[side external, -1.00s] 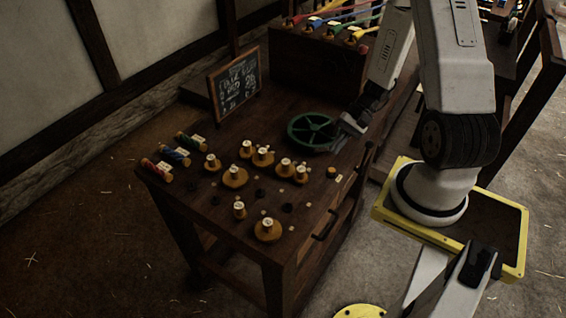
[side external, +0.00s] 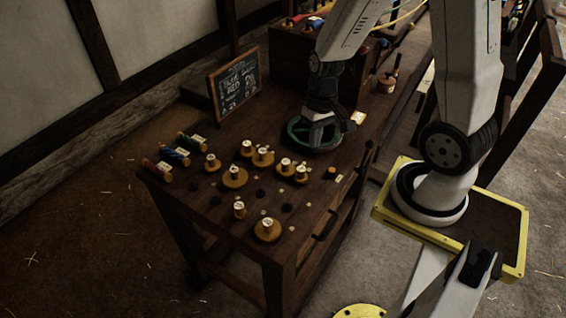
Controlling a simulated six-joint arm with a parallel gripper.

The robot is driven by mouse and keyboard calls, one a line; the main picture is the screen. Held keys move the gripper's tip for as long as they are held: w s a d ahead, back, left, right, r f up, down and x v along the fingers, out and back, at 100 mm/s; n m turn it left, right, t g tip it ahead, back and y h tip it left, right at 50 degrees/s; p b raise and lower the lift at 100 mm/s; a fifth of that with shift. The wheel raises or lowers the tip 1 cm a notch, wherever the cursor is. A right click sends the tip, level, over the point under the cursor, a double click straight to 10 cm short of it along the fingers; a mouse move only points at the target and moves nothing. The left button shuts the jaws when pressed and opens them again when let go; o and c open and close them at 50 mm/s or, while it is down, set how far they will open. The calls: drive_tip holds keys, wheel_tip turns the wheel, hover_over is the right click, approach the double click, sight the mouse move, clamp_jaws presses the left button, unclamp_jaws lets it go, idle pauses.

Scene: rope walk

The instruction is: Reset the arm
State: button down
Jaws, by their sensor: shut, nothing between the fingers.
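My gripper (side external: 316,138) points down over the green spoked wheel (side external: 294,143) on the wooden table. It is shut with nothing between its fingers. My gripper and wrist hide much of the wheel, and I cannot tell whether the fingers touch it.
Several wooden pegs and discs with pale tops (side external: 267,229) stand on the near part of the table (side external: 222,222). Colored spools (side external: 176,156) lie along its left edge. A chalkboard (side external: 234,86) stands at the back left. A dark box (side external: 289,62) stands behind my wrist.

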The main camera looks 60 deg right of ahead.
drive_tip(key=w+a+r+n+t+h, duration=0.1)
drive_tip(key=a+r+n+t+h, duration=0.1)
drive_tip(key=a, duration=0.4)
wheel_tip(320, 180, up, 3)
drive_tip(key=shift+w+f+n+t, duration=0.1)
drive_tip(key=shift+w+n+t, duration=0.35)
drive_tip(key=shift+n, duration=0.65)
